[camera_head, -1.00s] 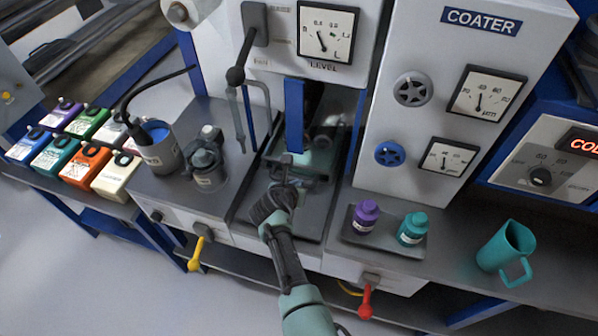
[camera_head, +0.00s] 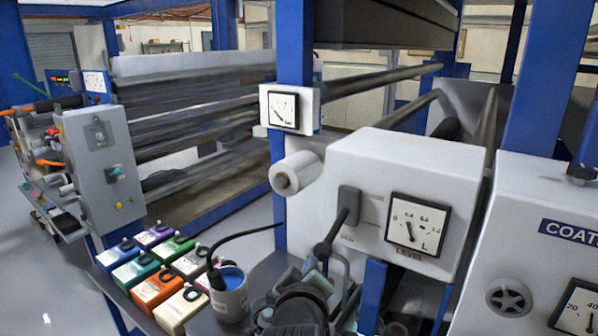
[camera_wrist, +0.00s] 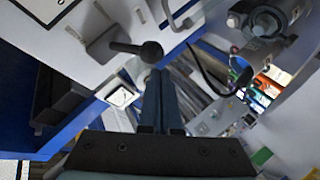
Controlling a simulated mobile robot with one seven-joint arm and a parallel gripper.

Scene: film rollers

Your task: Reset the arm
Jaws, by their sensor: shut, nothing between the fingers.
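My gripper (camera_wrist: 160,74) shows in the wrist view with its two dark fingers together and nothing between them. The fingertips point up towards a black-knobbed lever (camera_wrist: 135,49) on a white panel. Some gap seems to lie between fingers and knob, but I cannot tell how much. In the head view a dark part of my arm rises at the bottom middle, in front of the LEVEL panel (camera_head: 378,175). The lever also shows in the head view (camera_head: 338,235).
Several coloured boxes (camera_head: 153,290) stand at the lower left beside a grey pot (camera_head: 229,298) with a black cable. A white roller (camera_head: 296,172) sticks out left of the LEVEL panel. The COATER cabinet (camera_head: 535,265) is at right. Open floor (camera_head: 40,285) lies at far left.

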